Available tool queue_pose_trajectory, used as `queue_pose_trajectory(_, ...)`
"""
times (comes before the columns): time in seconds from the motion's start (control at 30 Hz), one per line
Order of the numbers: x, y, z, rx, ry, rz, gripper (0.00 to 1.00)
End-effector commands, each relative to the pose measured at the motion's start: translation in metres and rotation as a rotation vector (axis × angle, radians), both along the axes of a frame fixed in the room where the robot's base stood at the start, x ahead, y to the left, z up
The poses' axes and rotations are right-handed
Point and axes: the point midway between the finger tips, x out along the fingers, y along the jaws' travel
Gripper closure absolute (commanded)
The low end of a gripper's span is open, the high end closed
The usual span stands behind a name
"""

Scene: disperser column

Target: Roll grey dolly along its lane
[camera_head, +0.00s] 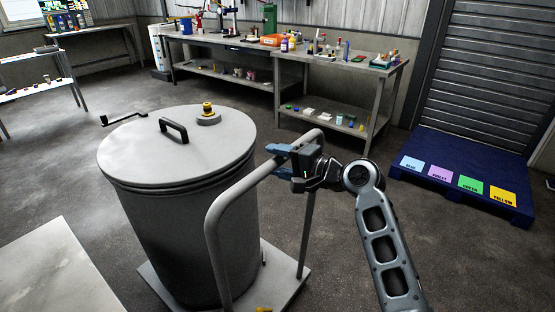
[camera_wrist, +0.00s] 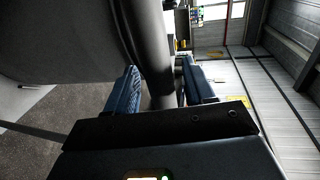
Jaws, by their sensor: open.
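The grey dolly (camera_head: 287,279) stands on the floor in front of me, with a tall bent-tube handle (camera_head: 212,240) on its right side. A large grey drum (camera_head: 170,235) with a lid (camera_head: 150,150) stands on its platform. My gripper (camera_head: 280,159) is at the top bar of the handle, its blue fingers pointing left. In the wrist view the handle tube (camera_wrist: 154,60) passes between the two open fingers. I cannot tell whether either finger touches the tube. The dolly's wheels are hidden.
A pale tabletop (camera_head: 55,275) is at the lower left. A blue pallet (camera_head: 455,185) with coloured labelled squares lies at the right by a shutter. A cluttered workbench (camera_head: 345,70) stands behind. Bare floor shows between the dolly and the pallet.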

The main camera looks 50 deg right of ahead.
Motion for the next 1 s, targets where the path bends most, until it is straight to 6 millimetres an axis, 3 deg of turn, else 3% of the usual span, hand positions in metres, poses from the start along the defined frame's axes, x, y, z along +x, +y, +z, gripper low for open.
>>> queue_pose_trajectory(0.33,0.0042,0.0004,-0.0007,-0.001,0.000,0.000,0.48)
queue_pose_trajectory(0.87,0.0038,0.0002,-0.0011,-0.001,0.001,0.000,0.98)
queue_pose_trajectory(1.0,0.0037,0.0001,-0.0013,-0.001,0.001,-0.001,1.00)
